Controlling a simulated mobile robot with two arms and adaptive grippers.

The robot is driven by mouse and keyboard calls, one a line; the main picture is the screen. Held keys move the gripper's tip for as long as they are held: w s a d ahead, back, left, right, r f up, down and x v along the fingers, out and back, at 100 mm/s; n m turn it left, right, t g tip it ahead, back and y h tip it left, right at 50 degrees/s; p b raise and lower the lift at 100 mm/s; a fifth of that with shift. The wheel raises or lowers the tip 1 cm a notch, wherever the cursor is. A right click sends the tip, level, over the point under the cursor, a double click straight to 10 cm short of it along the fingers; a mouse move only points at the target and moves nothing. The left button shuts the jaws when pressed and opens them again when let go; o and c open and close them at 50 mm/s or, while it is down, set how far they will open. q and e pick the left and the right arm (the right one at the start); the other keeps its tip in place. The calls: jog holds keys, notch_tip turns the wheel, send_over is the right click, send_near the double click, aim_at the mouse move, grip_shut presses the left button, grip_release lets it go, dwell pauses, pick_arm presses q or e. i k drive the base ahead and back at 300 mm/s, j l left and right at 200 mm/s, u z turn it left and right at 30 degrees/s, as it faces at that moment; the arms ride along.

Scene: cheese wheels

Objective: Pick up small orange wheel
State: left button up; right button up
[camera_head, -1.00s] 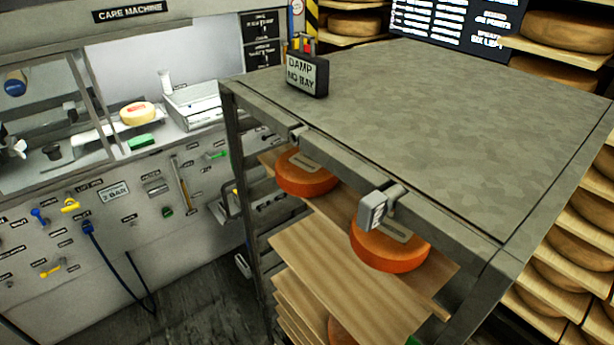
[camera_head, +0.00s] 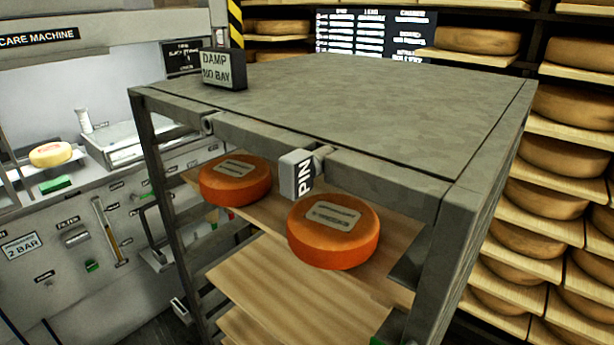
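Two orange wheels with pale labels lie flat on the top wooden board (camera_head: 268,213) of a grey metal rack. The left orange wheel (camera_head: 236,190) is partly under the rack's top edge. The right orange wheel (camera_head: 334,246) is nearer and looks a little larger. I cannot tell for sure which one the task calls small. Neither of my grippers shows in this view.
The grey rack top (camera_head: 340,105) overhangs the wheels, with a PIN block (camera_head: 297,175) hanging at its front edge. A rack post (camera_head: 440,270) stands at the right. A DAMP NO BAY sign (camera_head: 222,69) sits on top. Shelves of brown wheels (camera_head: 540,200) stand at right.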

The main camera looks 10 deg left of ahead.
aim_at(234, 180)
jog(key=i+j+z, duration=0.1)
jog(key=j+z, duration=0.15)
jog(key=z, duration=0.2)
jog(key=j+z, duration=0.6)
jog(key=z, duration=0.25)
jog(key=j+z, duration=0.3)
jog(key=z, duration=0.15)
jog(key=j+z, duration=0.25)
jog(key=z, duration=0.15)
jog(key=k, duration=0.05)
